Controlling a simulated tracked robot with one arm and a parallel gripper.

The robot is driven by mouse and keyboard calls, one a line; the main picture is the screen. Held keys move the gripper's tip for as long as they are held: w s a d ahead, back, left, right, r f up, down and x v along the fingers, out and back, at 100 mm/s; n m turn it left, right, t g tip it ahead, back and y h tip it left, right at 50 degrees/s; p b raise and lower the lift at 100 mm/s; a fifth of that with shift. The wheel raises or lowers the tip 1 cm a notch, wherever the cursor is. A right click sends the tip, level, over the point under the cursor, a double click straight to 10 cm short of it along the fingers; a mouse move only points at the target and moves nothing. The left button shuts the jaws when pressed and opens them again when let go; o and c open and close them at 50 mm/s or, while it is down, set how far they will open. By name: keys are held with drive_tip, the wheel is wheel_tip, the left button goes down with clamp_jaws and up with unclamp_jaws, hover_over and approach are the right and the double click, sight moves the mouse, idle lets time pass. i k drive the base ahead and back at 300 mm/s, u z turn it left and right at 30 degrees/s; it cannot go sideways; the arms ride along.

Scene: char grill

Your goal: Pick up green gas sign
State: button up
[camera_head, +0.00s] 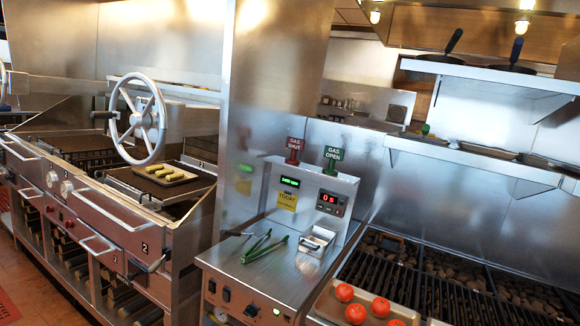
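The green gas sign (333,153) reads "GAS OPEN" and stands upright on top of the steel control panel (318,185), at its right side. A red "GAS SHUT" sign (295,145) stands on the same panel just to its left, apart from it. The green sign is fully visible and nothing covers it. My gripper does not show in this view.
Green tongs (264,247) and a small metal basket (318,240) lie on the counter before the panel. At right are a grill (450,290), a tray with tomatoes (345,292) and overhead shelves (480,160). A wheel-fitted griddle (137,118) stands left.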

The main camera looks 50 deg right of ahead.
sight(334, 153)
drive_tip(key=z, duration=0.25)
drive_tip(key=i, duration=1.5)
drive_tip(key=z, duration=1.3)
drive_tip(key=i, duration=1.3)
drive_tip(key=z, duration=0.5)
